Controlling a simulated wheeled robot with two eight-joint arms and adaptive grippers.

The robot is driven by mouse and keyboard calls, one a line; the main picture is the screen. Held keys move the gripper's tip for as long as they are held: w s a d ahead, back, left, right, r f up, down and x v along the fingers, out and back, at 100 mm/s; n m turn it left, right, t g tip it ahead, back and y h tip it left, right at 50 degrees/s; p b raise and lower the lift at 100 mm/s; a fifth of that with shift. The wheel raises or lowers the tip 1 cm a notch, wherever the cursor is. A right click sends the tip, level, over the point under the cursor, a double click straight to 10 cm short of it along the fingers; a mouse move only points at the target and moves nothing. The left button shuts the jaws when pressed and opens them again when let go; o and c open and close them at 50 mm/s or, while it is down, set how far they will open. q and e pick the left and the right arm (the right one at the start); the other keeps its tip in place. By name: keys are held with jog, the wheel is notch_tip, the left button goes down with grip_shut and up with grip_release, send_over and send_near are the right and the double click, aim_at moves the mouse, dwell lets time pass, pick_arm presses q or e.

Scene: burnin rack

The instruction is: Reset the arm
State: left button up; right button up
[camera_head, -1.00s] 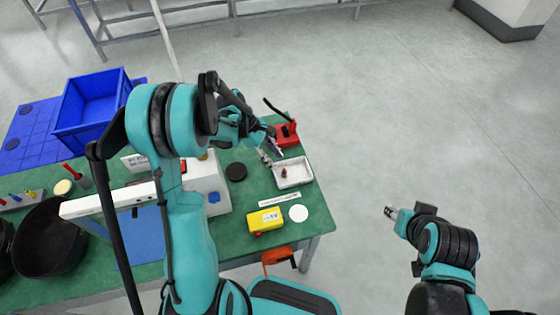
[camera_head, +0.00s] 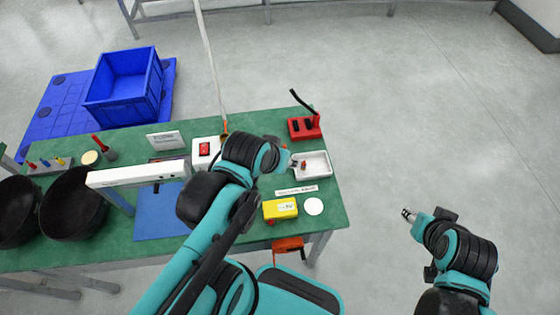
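My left arm comes in from the lower left and reaches over the green workbench (camera_head: 110,256). My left gripper (camera_head: 293,163) is at the left edge of the white tray (camera_head: 325,170); its fingers are small here and I cannot tell if they are open or shut. A small reddish-brown part (camera_head: 304,165) lies in the tray close to the gripper. My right gripper (camera_head: 407,214) is off the bench at the right, over the floor. Its fingers are too small to judge.
A red stand with a black lever (camera_head: 305,127) is at the bench's back right. A yellow box (camera_head: 281,208) and white disc (camera_head: 313,206) are at the front right. Black bowls (camera_head: 74,204) stand left. A blue crate (camera_head: 124,87) is behind the bench. The floor at right is clear.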

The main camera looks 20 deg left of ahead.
pick_arm(q)
jog(key=shift+s+m+t, duration=0.3)
jog(key=shift+s+m, duration=0.15)
jog(key=shift+m, duration=0.25)
